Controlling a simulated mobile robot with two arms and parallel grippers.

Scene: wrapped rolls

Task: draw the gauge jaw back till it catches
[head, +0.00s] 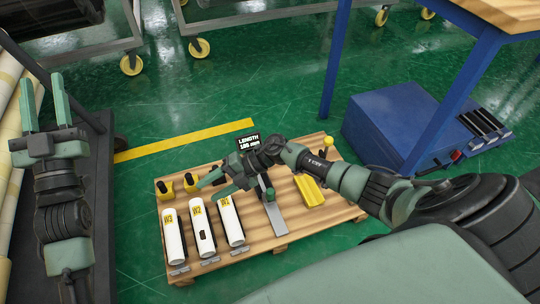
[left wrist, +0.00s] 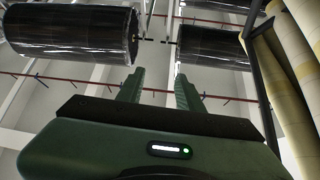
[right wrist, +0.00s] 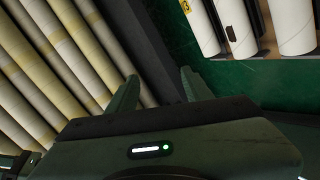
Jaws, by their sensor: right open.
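A gauge display (head: 248,142) reading LENGTH 180 mm stands at the back of a wooden pallet (head: 290,236). A grey metal bar (head: 276,217) and a yellow block (head: 310,190) lie right of the white rolls. A yellow knob (head: 328,141) stands behind them. I cannot tell which part is the gauge jaw; my right arm covers some of this area. My left gripper (head: 43,108) is open and empty, far left of the pallet, fingers pointing up in the picture.
White labelled rolls W3 (head: 173,238), W2 (head: 202,228) and W1 (head: 230,222) lie on the pallet's left side. A blue box (head: 385,125) stands beyond its right side. Long cream rolls (head: 8,140) fill the left edge.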

